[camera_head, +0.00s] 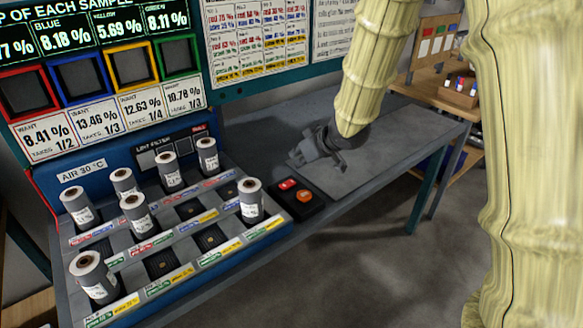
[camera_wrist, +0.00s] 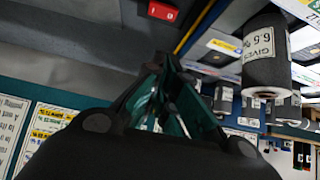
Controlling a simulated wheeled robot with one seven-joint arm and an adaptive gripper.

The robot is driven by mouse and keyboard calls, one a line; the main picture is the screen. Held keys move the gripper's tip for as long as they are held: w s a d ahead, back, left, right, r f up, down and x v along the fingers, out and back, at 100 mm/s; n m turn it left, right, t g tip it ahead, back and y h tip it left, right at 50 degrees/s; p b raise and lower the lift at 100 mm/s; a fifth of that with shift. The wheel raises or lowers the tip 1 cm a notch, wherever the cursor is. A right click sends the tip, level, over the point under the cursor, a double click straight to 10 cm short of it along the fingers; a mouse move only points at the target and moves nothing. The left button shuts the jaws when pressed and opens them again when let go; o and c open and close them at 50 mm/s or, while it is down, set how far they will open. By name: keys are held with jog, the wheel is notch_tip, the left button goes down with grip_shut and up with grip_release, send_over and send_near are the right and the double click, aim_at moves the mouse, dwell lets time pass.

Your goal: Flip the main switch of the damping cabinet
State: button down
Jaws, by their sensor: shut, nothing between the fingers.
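The damping cabinet (camera_head: 85,195) is the blue-and-grey unit at left, with grey rolls standing in its sloped top. A black control box (camera_head: 313,207) sits at its right end, with a red rocker-like switch (camera_head: 288,184) and a round orange button (camera_head: 304,196). I cannot tell which is the main switch or read its position. My gripper (camera_head: 297,158) is shut and empty, over the grey table just behind the box, apart from it. In the wrist view my gripper (camera_wrist: 165,75) points among the cabinet parts, and a red switch-like piece (camera_wrist: 163,11) shows at the top.
Several rolls (camera_head: 250,200) stand on the cabinet, the nearest one left of the black box. A lint filter panel (camera_head: 170,145) is behind them. The grey table (camera_head: 400,135) is bare to the right. A wooden side table (camera_head: 440,95) stands at back right.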

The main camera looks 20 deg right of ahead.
send_over(285, 185)
notch_tip(285, 185, down, 7)
jog(key=shift+s+r, duration=0.1)
jog(key=shift+s, duration=0.05)
jog(key=shift+f, duration=2)
